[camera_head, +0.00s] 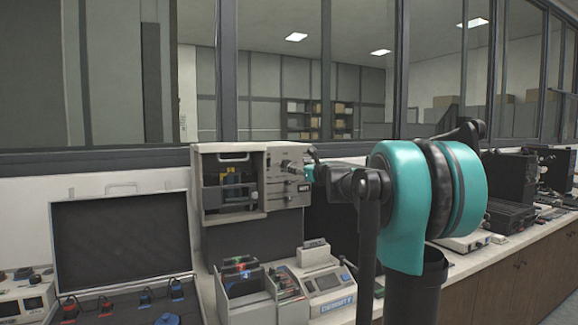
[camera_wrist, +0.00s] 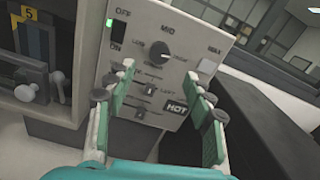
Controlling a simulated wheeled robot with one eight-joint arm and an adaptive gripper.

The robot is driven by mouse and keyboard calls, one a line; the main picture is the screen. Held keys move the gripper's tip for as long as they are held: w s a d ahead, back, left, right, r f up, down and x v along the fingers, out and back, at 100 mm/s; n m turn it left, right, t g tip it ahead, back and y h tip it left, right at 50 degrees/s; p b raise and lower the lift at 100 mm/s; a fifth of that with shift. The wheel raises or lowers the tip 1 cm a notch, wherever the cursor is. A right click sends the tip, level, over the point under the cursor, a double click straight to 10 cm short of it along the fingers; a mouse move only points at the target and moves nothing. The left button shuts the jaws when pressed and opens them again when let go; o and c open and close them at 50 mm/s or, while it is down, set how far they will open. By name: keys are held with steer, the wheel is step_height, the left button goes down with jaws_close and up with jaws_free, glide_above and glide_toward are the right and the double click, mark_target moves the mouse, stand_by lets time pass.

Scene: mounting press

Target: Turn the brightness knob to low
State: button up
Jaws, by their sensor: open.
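The press (camera_head: 222,155) stands on the bench, with a grey control panel (camera_wrist: 140,20) on its front right. In the wrist view a round black knob (camera_wrist: 159,51) with a pale pointer mark sits on the panel below the word MID. MAX is printed to its right, and smaller labels around it are hard to read. My gripper (camera_wrist: 160,73) is open, its two green-padded fingers apart. In the picture the fingertips lie just below the knob, one to each side. Nothing is between them, and contact cannot be told. In the head view my gripper (camera_head: 309,172) is at the panel's right side.
A rocker switch (camera_wrist: 118,29) with a green light is left of the knob. Small levers (camera_wrist: 148,90) and a HOT label (camera_wrist: 177,107) lie below, between the fingers. An open black case (camera_head: 120,240) and an organizer box (camera_head: 248,290) stand on the bench.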

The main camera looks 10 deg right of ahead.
mark_target(288, 164)
steer(key=x, duration=0.9)
steer(key=shift+w+a+f, duration=0.1)
steer(key=shift+w, duration=0.15)
steer(key=shift+c, duration=0.3)
steer(key=c, duration=1.1)
